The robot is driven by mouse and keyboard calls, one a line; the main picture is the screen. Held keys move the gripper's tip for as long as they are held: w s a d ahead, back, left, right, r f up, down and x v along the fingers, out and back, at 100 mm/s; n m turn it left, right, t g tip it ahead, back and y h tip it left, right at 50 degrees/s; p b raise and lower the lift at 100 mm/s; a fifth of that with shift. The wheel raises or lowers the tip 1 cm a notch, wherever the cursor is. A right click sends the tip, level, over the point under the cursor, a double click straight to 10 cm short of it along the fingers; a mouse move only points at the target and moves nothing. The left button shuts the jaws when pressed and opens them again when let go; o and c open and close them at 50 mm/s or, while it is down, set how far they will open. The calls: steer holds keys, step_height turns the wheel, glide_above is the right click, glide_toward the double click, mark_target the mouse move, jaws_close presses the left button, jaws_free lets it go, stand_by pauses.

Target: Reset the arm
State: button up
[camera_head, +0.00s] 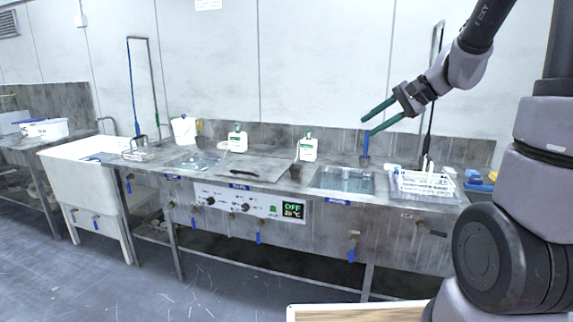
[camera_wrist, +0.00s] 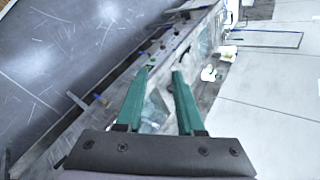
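My gripper (camera_head: 366,128) is raised above the steel bench (camera_head: 265,172), over its right part and in front of the back wall, pointing left in the head view. Its two green fingers are apart with nothing between them. In the wrist view, my gripper (camera_wrist: 163,72) also shows open and empty, with the bench running below and beyond the fingers. My arm comes in from the upper right of the head view.
A water-filled basin (camera_head: 343,181) and a white rack (camera_head: 424,184) lie in the bench at right. White bottles (camera_head: 308,147) stand at the back. A white sink (camera_head: 82,158) is at left. A wooden-edged surface (camera_head: 355,313) is at bottom. Air around the gripper looks clear.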

steer(key=s+d+r+n+t+h, duration=0.1)
steer(key=s+r+n+h, duration=0.1)
steer(key=s, duration=0.7)
steer(key=s+d+r+n+t+h, duration=0.1)
steer(key=s+r+n+h, duration=0.2)
steer(key=s, duration=0.6)
steer(key=shift+s+r+n+h, duration=0.2)
steer(key=shift+r+n+h, duration=0.1)
steer(key=shift+r+h, duration=0.55)
